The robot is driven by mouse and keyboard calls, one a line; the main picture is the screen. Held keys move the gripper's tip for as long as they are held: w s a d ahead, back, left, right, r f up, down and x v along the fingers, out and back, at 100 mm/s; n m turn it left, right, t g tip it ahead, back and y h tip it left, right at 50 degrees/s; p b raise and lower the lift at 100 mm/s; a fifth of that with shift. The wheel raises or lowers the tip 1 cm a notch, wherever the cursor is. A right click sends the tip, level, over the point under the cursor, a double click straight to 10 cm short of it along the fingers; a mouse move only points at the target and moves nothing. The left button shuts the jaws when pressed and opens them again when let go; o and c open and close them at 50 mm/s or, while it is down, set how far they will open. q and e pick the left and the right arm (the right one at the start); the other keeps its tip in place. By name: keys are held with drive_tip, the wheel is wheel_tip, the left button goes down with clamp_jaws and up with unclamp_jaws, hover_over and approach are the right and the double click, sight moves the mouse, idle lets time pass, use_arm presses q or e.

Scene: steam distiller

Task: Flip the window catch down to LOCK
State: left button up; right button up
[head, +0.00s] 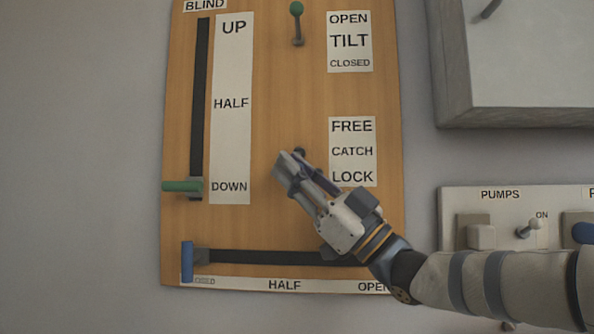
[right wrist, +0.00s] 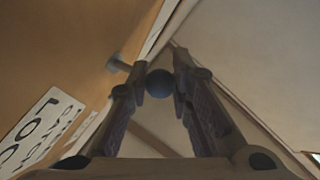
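The window catch shows in the head view as a small dark part (head: 299,152) on the wooden panel, level with the CATCH label (head: 352,151) between FREE and LOCK. My gripper covers most of it, so its setting is hard to tell. In the right wrist view a dark round knob (right wrist: 159,84) lies between my fingertips, and a grey-blue mount (right wrist: 118,63) meets the panel behind it. My right gripper (head: 285,164) reaches up from the lower right. Its fingers (right wrist: 161,64) stand apart, with a narrow gap beside the knob. My left gripper is not in view.
The panel (head: 270,60) also bears a green tilt lever (head: 296,9), a green blind slider (head: 182,186) at DOWN and a blue slider (head: 187,261) at the lower left. A pump panel (head: 455,200) stands at the right, below a grey box (head: 530,60).

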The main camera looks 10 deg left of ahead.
drive_tip(key=o, duration=0.4)
drive_tip(key=shift+a, duration=0.1)
drive_tip(key=v, duration=1.2)
